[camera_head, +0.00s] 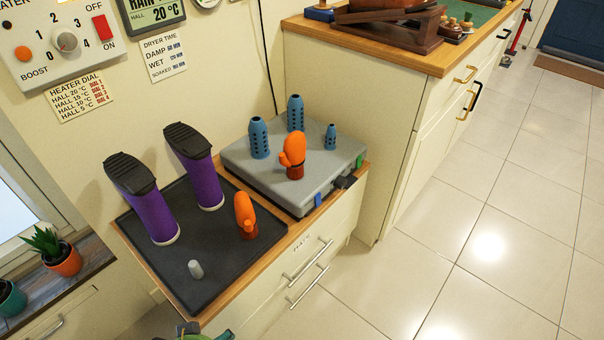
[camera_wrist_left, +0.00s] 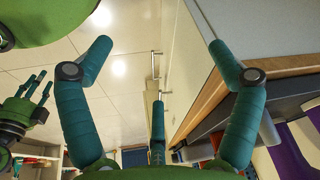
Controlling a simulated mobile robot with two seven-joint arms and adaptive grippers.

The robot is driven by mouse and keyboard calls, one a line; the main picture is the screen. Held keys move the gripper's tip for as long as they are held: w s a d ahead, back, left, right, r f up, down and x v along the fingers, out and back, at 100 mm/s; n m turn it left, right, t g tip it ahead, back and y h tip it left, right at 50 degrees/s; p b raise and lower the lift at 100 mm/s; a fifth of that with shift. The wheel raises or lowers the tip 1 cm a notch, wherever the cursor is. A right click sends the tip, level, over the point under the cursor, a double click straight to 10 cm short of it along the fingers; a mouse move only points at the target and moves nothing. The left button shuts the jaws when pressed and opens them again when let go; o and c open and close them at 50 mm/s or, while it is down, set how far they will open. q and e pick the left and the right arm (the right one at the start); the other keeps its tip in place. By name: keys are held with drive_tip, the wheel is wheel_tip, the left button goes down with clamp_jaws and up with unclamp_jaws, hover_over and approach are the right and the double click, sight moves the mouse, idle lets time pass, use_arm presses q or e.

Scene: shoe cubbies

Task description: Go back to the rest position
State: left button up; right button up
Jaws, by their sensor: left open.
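My left gripper (camera_wrist_left: 160,65) is open in the left wrist view. Its teal fingers are spread, with nothing between them. In the head view only a small teal and green part of it (camera_head: 205,334) shows at the bottom edge, in front of the cabinet's near corner. A green hand with several teal fingers, which looks like my right gripper (camera_wrist_left: 22,112), is small at the left of the left wrist view; its opening is unclear. Two purple boots (camera_head: 152,212) (camera_head: 203,180) stand soles up on the dark tray (camera_head: 225,265). An orange mitten (camera_head: 244,215) stands beside them.
A grey dryer box (camera_head: 235,158) carries several blue perforated posts (camera_head: 259,138) and another orange mitten (camera_head: 292,152). A bare grey peg (camera_head: 196,269) stands at the tray's front. A taller cabinet (camera_head: 345,105) rises behind. The tiled floor (camera_head: 490,220) at right is clear.

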use_arm(q)
wheel_tip(320, 180, down, 18)
drive_tip(key=s+f+g+p, duration=0.1)
drive_tip(key=s+p, duration=0.1)
drive_tip(key=s, duration=0.1)
drive_tip(key=s+a+r+p, duration=0.1)
drive_tip(key=s+r+p, duration=0.2)
drive_tip(key=s+p, duration=0.4)
drive_tip(key=s+a+r+g+p, duration=0.1)
drive_tip(key=s+r+p, duration=0.3)
drive_tip(key=s+p, duration=0.4)
drive_tip(key=p, duration=0.5)
drive_tip(key=shift+s+a, duration=0.25)
drive_tip(key=shift+a, duration=0.15)
use_arm(e)
drive_tip(key=s+d+r, duration=0.1)
drive_tip(key=s+r, duration=0.2)
drive_tip(key=s, duration=0.5)
drive_tip(key=s+d+r+g, duration=0.1)
drive_tip(key=s+r, duration=0.3)
drive_tip(key=s, duration=0.4)
drive_tip(key=shift+d, duration=0.45)
use_arm(q)
drive_tip(key=shift+r, duration=0.1)
use_arm(e)
drive_tip(key=shift+s+r, duration=0.1)
drive_tip(key=shift+a, duration=0.1)
